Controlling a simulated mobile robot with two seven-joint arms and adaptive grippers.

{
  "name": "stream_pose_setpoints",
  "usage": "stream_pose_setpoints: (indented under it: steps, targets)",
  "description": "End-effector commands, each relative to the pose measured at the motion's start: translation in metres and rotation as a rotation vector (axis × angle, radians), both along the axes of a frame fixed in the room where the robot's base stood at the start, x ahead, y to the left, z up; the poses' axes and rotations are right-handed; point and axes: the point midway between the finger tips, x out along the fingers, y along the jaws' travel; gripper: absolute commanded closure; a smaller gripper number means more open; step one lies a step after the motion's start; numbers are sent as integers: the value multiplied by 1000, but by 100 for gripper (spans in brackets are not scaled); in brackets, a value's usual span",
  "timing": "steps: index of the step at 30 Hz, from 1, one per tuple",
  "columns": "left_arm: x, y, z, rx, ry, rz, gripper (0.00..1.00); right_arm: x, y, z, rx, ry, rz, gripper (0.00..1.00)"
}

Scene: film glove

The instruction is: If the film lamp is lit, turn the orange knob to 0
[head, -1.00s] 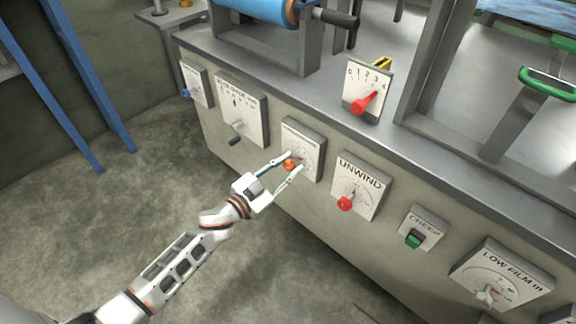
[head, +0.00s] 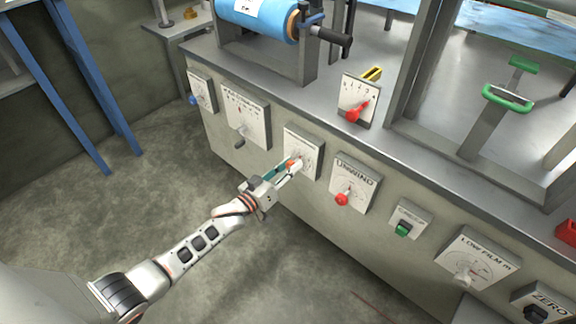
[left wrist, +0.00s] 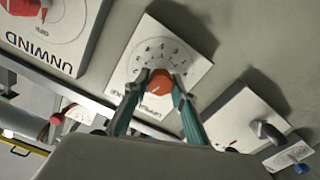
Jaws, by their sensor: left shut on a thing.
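The orange knob (head: 291,164) sits on a white dial plate (head: 311,146) on the front of the machine, left of the UNWIND dial. It also shows in the left wrist view (left wrist: 160,82), where printed marks surround it on the plate (left wrist: 196,66). The marks are too small to read. My left gripper (head: 289,167) is shut on the knob, one finger on each side; the wrist view shows both fingertips against it (left wrist: 157,86). I cannot make out a film lamp or whether one is lit. My right gripper is out of view.
The UNWIND dial (head: 362,180) with its red knob (head: 342,199) is close on the right. A lever panel (head: 240,115) is on the left. The LOW FILM dial (head: 479,258) is at lower right. The floor (head: 150,200) before the machine is clear.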

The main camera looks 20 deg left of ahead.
Motion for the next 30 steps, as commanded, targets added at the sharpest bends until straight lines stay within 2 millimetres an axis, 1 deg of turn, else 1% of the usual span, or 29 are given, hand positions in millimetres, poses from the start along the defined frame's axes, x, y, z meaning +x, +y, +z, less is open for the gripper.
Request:
stream_pose_setpoints:
  steps: [1, 6, 13, 19, 30]
  targets:
    - [2, 1, 5, -33, 9, 0, 96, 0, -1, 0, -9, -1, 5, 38]
    - [1, 1, 3, -144, 50, 0, 96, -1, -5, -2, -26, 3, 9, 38]
    - [1, 1, 1, -242, 87, 0, 96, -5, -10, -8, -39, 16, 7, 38]
    - [0, 1, 0, -281, 100, 0, 96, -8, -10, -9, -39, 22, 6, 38]
    - [0, 1, -1, -291, 105, 0, 96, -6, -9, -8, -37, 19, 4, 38]
